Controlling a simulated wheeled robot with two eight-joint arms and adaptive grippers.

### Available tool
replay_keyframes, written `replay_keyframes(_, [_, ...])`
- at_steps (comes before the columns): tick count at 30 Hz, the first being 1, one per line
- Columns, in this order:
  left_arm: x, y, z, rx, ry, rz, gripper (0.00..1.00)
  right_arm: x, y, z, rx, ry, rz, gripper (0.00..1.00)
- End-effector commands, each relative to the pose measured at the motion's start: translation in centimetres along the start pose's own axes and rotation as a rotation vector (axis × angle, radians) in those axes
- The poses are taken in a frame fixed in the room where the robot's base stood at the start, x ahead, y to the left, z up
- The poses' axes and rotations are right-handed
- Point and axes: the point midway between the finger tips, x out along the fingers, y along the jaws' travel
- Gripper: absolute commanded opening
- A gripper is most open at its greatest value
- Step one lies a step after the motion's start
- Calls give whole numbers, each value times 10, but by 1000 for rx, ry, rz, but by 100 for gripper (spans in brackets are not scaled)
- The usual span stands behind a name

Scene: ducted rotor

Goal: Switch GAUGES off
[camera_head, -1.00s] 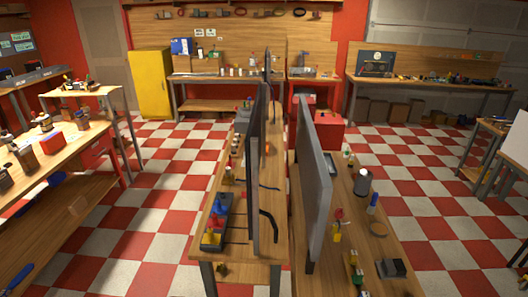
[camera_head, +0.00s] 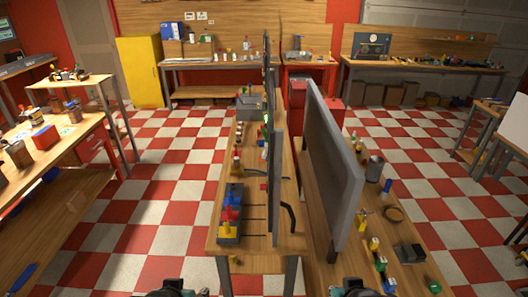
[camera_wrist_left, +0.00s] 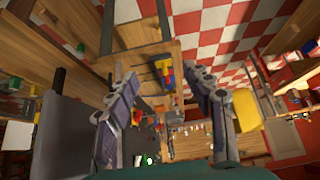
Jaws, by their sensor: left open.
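A dark box with blue, red and yellow knobs (camera_head: 230,213) sits at the near left end of the middle bench (camera_head: 262,235). It also shows small in the left wrist view (camera_wrist_left: 163,72), in line with the gap between my fingers but well beyond them. No GAUGES label is readable, so I cannot tell which control is GAUGES or its state. My left gripper (camera_wrist_left: 165,80) is open and empty, its two fingers well apart. In the head view, only the top of my left arm end (camera_head: 172,289) and right arm end (camera_head: 355,288) shows at the bottom edge.
Two tall grey panels (camera_head: 333,165) stand on the middle benches, the left one (camera_head: 277,160) seen edge-on beside the knob box. Small bottles and jars stand to the right. Checkered floor (camera_head: 160,215) is clear to the left. A side bench (camera_head: 75,180) stands further left.

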Motion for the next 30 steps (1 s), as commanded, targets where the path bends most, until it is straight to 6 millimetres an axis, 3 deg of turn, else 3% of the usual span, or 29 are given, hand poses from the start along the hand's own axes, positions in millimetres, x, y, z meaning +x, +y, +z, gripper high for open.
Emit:
replay_keyframes(1, [0, 0, 0, 0, 0, 0, 32, 0, 0, 0, 0, 0, 0, 0])
replay_keyframes(5, [0, 0, 0, 0, 0, 0, 0, 0, 0, 0, 0, 0, 0, 0])
replay_keyframes(30, [0, 0, 0, 0, 0, 0, 0, 0, 0, 0, 0, 0, 0, 0])
